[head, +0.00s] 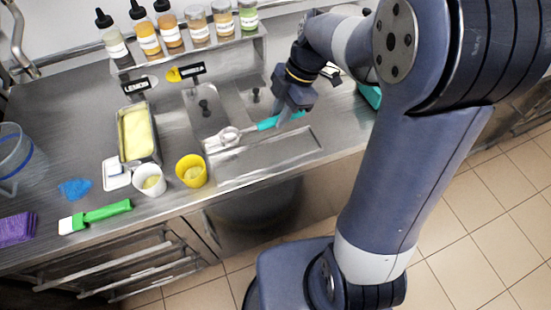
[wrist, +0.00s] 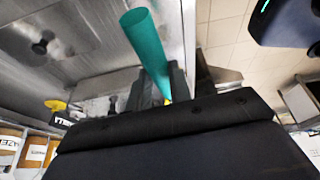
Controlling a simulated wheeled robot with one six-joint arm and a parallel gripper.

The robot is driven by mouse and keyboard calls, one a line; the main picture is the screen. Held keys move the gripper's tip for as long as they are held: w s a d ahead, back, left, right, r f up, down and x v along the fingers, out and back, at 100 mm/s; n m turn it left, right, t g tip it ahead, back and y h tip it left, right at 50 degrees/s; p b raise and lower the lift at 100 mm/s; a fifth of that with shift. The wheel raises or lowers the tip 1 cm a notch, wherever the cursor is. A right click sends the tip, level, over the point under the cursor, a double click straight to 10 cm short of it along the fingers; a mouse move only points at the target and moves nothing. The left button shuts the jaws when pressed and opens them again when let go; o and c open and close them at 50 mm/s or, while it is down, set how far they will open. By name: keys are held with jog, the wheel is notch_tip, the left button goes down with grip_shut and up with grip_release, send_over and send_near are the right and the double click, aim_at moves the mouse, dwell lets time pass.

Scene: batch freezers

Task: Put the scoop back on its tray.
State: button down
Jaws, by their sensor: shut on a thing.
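The scoop has a teal handle (head: 268,123) and a shiny metal bowl (head: 230,135). My gripper (head: 292,108) is shut on the handle. The handle also shows between the fingers in the wrist view (wrist: 145,45), with the bowl out of sight there. In the head view the scoop lies roughly level over the steel counter, bowl to the left; I cannot tell whether it touches the metal below. A shallow rectangular metal tray or recess (head: 268,158) is just in front of it. A small white tray (head: 116,174) lies at the left; I cannot tell which tray is the scoop's.
A metal tub of yellow ice cream (head: 137,135), a white cup (head: 149,180) and a yellow cup (head: 192,171) stand left of the scoop. A green-handled spatula (head: 95,216) lies front left. Bottles line a back shelf (head: 190,48). A teal object (head: 370,94) is partly hidden behind my arm.

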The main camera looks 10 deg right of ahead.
aim_at(279, 150)
jog(key=shift+s+d+f+m, duration=0.2)
jog(key=shift+d+f+m, duration=0.1)
jog(key=shift+d, duration=0.15)
notch_tip(279, 150, down, 10)
jog(key=shift+d+r+p, duration=0.1)
jog(key=shift+r+p, duration=0.05)
jog(key=shift+p, duration=0.45)
jog(key=shift+f, duration=0.2)
jog(key=c, duration=1.3)
grip_release()
jog(key=shift+r, duration=0.15)
jog(key=shift+r, duration=0.15)
jog(key=b+v, duration=0.1)
jog(key=v, duration=1.1)
jog(key=shift+s+d, duration=0.1)
